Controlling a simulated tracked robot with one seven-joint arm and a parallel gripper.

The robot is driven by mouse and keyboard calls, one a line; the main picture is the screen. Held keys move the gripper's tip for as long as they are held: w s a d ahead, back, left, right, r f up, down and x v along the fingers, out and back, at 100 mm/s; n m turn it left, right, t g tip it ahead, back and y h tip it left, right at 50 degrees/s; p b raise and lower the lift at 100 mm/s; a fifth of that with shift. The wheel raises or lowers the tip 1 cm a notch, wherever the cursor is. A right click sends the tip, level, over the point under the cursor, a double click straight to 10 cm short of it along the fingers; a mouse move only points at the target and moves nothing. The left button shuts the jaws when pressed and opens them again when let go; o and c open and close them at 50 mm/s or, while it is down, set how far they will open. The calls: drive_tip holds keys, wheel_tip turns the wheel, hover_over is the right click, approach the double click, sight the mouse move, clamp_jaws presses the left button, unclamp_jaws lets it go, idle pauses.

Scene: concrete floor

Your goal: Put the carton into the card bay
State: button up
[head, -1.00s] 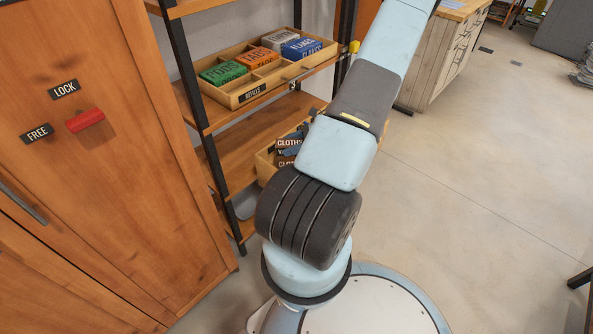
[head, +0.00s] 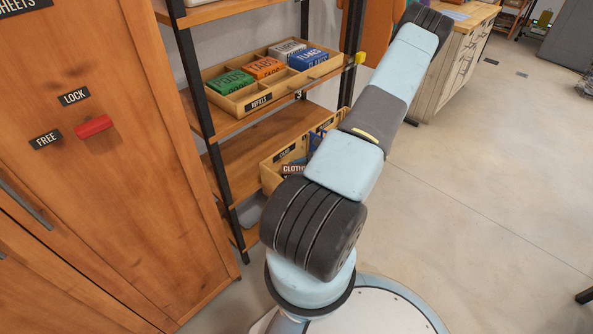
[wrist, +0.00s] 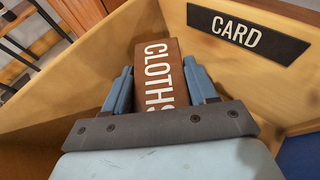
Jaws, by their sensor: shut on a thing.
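The carton (wrist: 160,72) is a dark brown box with white CLOTHS lettering, seen in the wrist view. My gripper (wrist: 160,85) is shut on it, with one blue-grey finger on each side. The carton lies inside or just over the card bay, whose pale wooden wall (wrist: 120,50) carries a dark CARD plate (wrist: 248,36). I cannot tell whether it touches the bay floor. In the head view the wooden bin (head: 270,175) is partly covered by my arm, which hides most of my gripper. CLOTH lettering shows there.
The bin stands on a lower shelf of an open rack with dark posts (head: 190,85). Above it is a REFILLS tray (head: 240,103) with several coloured boxes. A wooden cabinet with a red handle (head: 95,126) stands left.

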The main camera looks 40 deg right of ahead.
drive_tip(key=o, duration=1.3)
